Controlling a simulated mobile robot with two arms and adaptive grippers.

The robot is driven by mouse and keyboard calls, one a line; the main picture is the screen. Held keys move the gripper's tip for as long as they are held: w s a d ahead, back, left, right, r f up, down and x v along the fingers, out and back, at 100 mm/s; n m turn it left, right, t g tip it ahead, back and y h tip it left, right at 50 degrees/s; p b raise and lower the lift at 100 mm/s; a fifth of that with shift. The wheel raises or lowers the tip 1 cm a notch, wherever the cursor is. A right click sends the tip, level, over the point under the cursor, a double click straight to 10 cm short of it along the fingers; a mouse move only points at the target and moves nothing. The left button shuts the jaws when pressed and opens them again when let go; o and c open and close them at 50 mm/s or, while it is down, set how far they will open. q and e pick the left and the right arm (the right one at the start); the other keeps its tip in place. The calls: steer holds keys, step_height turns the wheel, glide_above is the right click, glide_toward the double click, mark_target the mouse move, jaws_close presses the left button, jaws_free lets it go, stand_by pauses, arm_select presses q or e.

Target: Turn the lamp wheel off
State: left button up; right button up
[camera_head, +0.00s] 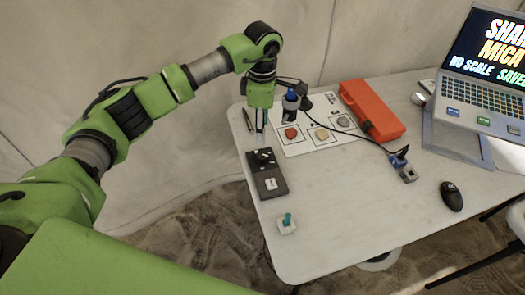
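My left gripper (261,127) points straight down over the far left part of the white table. Its fingers are small and partly dark, and I cannot tell whether they are open or shut. A dark flat box (272,187) with white markings lies just nearer than the fingertips; I cannot tell whether they touch it. A small white block with a teal knob (287,219) stands near the table's front left edge, apart from the gripper. I cannot tell for sure which part is the lamp wheel. A dark upright device with a blue top (291,96) stands right of the gripper. My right gripper is not in view.
A white sheet (296,148) holds three stones in marked squares. An orange case (372,110), a laptop (485,75) on a stand, a black mouse (451,196) and a small blue and grey device (408,174) lie further right. The table's front middle is clear.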

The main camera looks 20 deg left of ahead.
mark_target(262, 155)
arm_select(q)
step_height(262, 155, down, 12)
steer(key=shift+r+p, duration=0.15)
steer(key=shift+p, duration=0.8)
steer(key=shift+c, duration=0.4)
steer(key=c, duration=1)
